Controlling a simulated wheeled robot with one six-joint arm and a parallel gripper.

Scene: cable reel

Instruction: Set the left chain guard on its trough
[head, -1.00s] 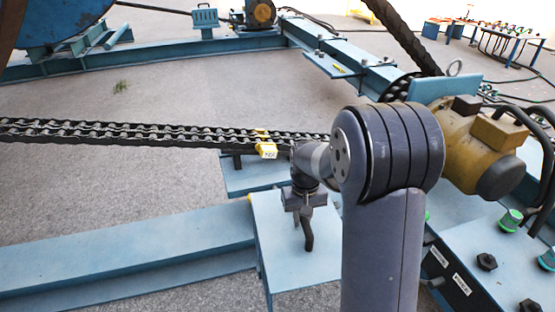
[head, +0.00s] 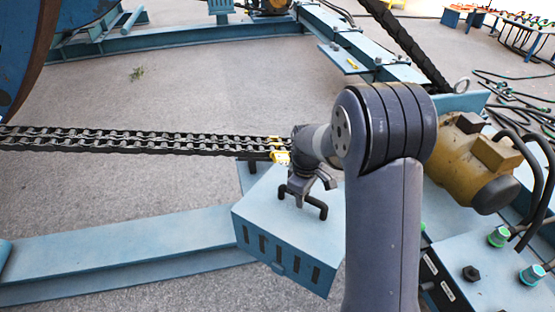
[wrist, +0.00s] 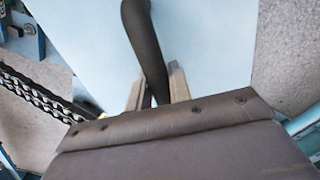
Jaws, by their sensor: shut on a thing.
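The chain guard is a light blue box (head: 282,247) with slots along its front side and a black bar handle (head: 317,208) on top. My gripper (head: 299,187) is shut on that handle. The wrist view shows the black handle (wrist: 148,50) between my two fingers (wrist: 156,90), above the guard's plain blue top (wrist: 210,40). In the head view the guard is turned at an angle, in front of the chain (head: 130,142). A blue support (head: 250,178) shows partly behind the guard, under the chain. I cannot tell whether it is the trough.
Yellow pieces (head: 279,155) sit at the chain's right end, beside my wrist. A long blue beam (head: 120,255) lies on the floor to the left. Bare floor lies beyond the chain.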

